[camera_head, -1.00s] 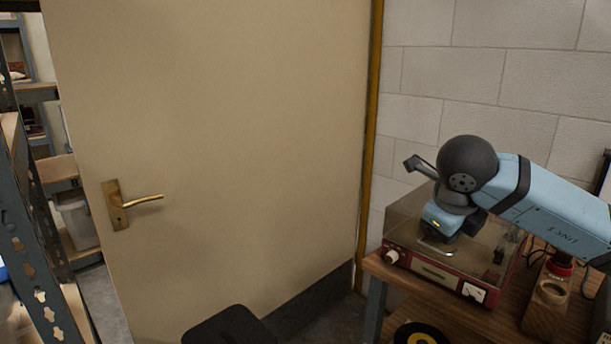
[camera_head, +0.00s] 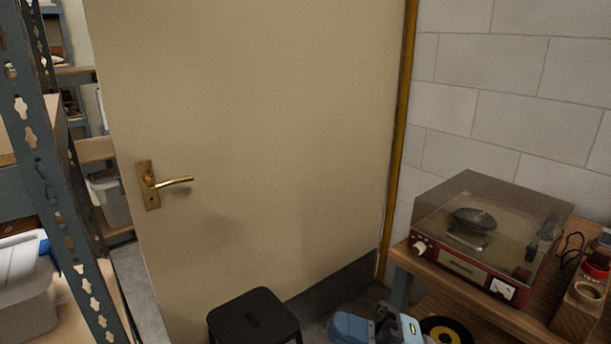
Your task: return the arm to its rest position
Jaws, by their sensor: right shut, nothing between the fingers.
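My right arm is low at the bottom edge of the head view, its blue link and dark joint partly cut off. The right gripper (camera_head: 410,329) is shut and empty, with its blue body showing and its fingertips not clearly visible. It is in front of and below the record player, near the black and yellow disc, apart from the player. My left gripper is not in view.
A record player (camera_head: 462,267) with a closed clear lid stands on a wooden table (camera_head: 487,312) at right. A black and yellow disc (camera_head: 449,333) lies lower down. A black stool (camera_head: 254,314) stands before the beige door (camera_head: 260,120). Metal shelving (camera_head: 62,190) fills the left.

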